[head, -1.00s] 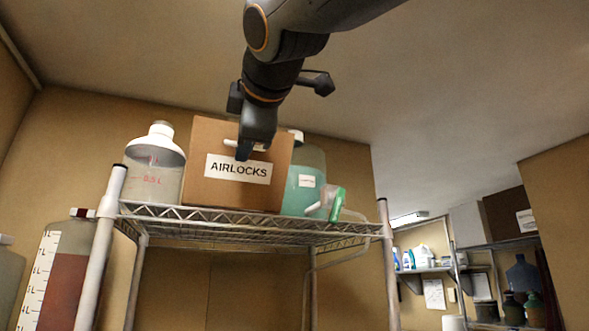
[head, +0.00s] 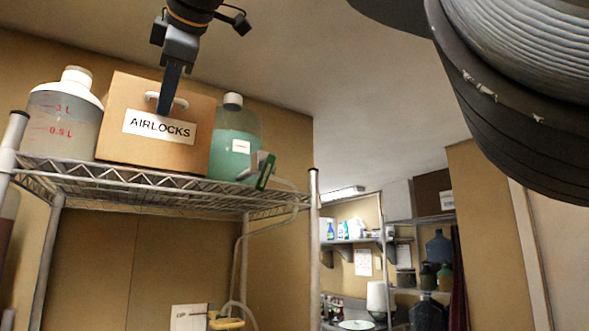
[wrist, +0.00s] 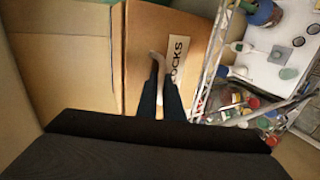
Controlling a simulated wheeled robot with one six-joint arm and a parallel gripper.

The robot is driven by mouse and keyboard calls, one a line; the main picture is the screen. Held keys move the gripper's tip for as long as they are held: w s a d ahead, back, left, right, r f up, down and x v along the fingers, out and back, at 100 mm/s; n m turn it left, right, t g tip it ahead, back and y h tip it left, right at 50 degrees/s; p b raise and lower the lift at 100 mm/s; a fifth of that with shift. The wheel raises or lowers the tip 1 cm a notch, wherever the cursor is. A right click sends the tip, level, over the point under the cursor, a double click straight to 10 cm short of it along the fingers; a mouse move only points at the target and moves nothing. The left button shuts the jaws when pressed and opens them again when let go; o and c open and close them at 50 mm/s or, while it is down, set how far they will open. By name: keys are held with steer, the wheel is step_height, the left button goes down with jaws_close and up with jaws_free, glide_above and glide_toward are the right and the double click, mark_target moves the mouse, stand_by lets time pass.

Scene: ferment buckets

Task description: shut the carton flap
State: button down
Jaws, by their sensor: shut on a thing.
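The brown carton (head: 135,100) labelled AIRLOCKS stands on the top wire shelf. A pale curved handle (head: 181,101) sits on its labelled front panel. My gripper (head: 166,106) is at that panel from above, with its fingers shut on the handle. In the wrist view the fingertips (wrist: 160,75) close around the handle (wrist: 157,56), beside the label (wrist: 177,62) on the carton panel (wrist: 140,35). The front panel looks upright and about flush with the carton's side. I cannot tell whether a narrow gap is left at its edge.
A clear white-topped jug (head: 65,115) stands left of the carton and a green jug (head: 235,140) right of it. A green-handled item (head: 265,170) lies at the right end of the wire shelf (head: 150,182). More shelving stands at the back right.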

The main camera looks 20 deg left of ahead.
steer(key=shift+w+r, duration=0.1)
steer(key=shift+w, duration=0.1)
stand_by(0.4)
steer(key=c, duration=2.2)
jaws_free()
steer(key=shift+a, duration=0.1)
steer(key=shift+v, duration=3.9)
